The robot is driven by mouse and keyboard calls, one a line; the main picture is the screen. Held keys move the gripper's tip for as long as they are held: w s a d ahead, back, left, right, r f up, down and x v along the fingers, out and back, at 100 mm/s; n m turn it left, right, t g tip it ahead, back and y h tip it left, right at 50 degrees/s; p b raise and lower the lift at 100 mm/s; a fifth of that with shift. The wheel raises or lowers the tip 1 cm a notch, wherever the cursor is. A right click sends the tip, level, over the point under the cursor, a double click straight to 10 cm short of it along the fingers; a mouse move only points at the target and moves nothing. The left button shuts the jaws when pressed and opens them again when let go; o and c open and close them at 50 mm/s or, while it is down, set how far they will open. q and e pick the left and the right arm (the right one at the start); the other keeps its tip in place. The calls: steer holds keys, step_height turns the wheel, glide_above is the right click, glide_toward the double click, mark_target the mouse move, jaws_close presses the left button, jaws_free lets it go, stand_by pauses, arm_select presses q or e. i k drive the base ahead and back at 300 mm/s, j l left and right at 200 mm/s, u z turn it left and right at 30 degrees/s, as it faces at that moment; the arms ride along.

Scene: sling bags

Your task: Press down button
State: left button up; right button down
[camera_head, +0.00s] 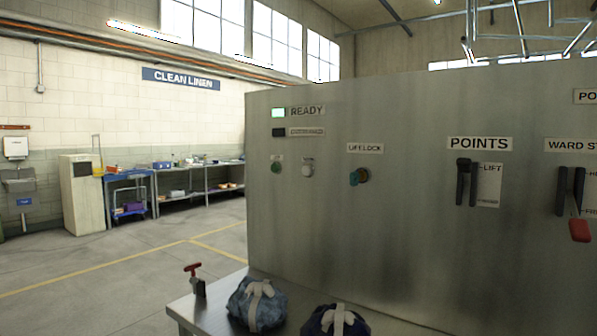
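A metal control panel (410,240) fills the right half of the head view. On its left side are a small green button (276,166) and a pale button (307,168), side by side. Their small labels are too blurred to read, so I cannot tell which is the down button. Neither of my grippers shows in this view.
A lit green "READY" lamp (278,113) sits above a dark lamp (278,132). Black lever fittings (466,182) are under "POINTS"; a red handle (580,230) hangs at right. Blue bundles (257,304) (336,322) lie on a metal ledge (205,312). Open floor lies left.

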mark_target(307, 170)
steer(key=i+j, duration=0.25)
steer(key=j, duration=0.15)
steer(key=i+j+z, duration=0.15)
steer(key=j, duration=0.25)
steer(key=i+j, duration=0.35)
steer(key=j+z, duration=0.05)
